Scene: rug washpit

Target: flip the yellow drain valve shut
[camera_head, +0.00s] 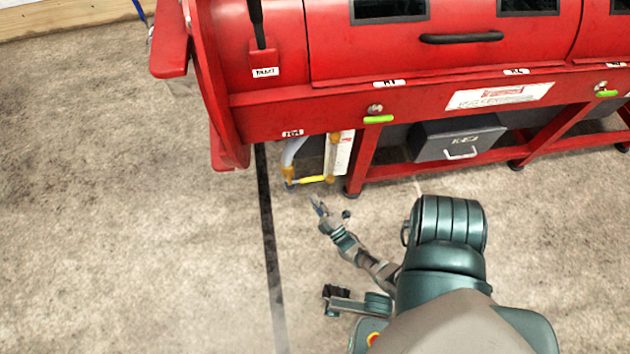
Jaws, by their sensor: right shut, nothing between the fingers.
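The yellow drain valve handle (312,180) is low under the left end of the red machine. It shows as a roughly level yellow bar, at the foot of a pale curved pipe (291,152). My right gripper (316,203) is shut and empty. In the picture it is just below the yellow bar, with a small gap between them; how far apart they are in depth I cannot tell. My left gripper cannot be made out in this view.
The red machine (270,115) fills the top, with a black lever (257,25) and green handles (378,119). A grey drawer box (448,140) sits below it. A dark floor strip (268,230) runs left of my gripper. The floor at left (110,210) is clear.

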